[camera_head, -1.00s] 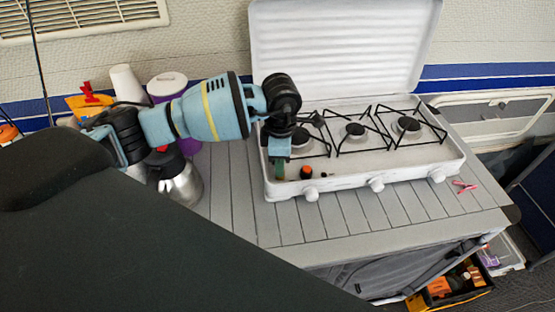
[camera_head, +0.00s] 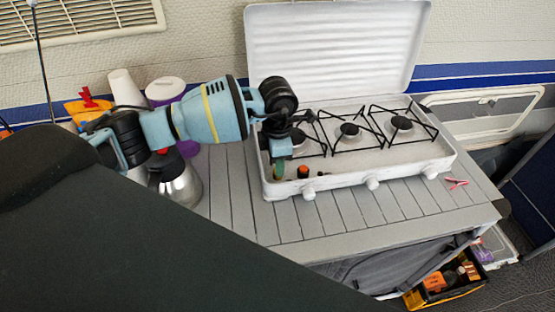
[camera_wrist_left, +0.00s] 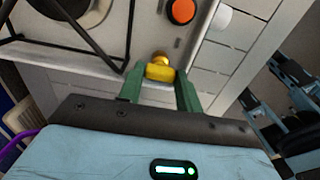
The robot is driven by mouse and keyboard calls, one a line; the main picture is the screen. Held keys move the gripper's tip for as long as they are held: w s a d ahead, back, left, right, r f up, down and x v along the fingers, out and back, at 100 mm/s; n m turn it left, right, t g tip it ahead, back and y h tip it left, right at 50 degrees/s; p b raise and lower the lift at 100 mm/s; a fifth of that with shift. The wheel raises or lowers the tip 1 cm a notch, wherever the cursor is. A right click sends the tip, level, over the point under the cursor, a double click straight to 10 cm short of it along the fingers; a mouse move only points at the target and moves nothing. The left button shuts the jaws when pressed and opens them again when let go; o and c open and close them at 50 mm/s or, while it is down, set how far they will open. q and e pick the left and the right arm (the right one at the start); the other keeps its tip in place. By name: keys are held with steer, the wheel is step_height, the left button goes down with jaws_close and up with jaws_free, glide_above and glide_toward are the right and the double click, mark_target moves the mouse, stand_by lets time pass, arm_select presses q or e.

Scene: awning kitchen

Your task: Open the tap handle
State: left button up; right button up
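The tap handle is a small yellow, brass-like knob (camera_wrist_left: 160,70) at the stove's edge in the left wrist view. The green fingers of my left gripper (camera_wrist_left: 162,85) stand on both sides of it, apart, with the knob between their tips. Any gap to the knob is very small, and firm contact cannot be told. In the head view my left gripper (camera_head: 279,170) points down at the left front corner of the white stove (camera_head: 340,186). The knob is hard to make out there.
An orange-topped knob (camera_head: 303,172) sits just right of the gripper. Black pan supports (camera_head: 350,146) cover the burners, and the lid (camera_head: 335,45) stands open behind. A steel jug (camera_head: 181,188) stands left of the stove. The grey counter in front (camera_head: 330,228) is clear.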

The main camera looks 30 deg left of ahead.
arm_select(q)
steer(key=o, duration=0.4)
steer(key=shift+o, duration=0.2)
steer(key=shift+r, duration=3.95)
